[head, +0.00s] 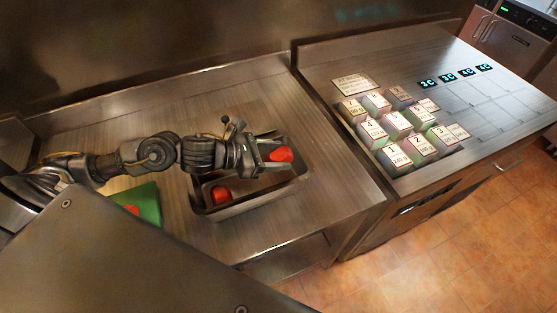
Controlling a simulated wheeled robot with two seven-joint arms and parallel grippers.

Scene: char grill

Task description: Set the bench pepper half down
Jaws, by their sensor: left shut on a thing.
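My left gripper (268,155) reaches in from the left over a metal tray (257,205) on the steel bench. It is shut on a red pepper half (282,155), which shows at its fingertips over the far right part of the tray. I cannot tell whether this piece touches the tray. Another red pepper piece (221,194) lies in the near left part of the tray. My left arm hides part of the tray's left side. My right gripper is not in view.
A green board (147,202) with a red piece (131,209) lies left of the tray, partly covered by a grey panel in front. Numbered blocks (394,158) stand on the right counter. Bare bench (335,170) lies right of the tray.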

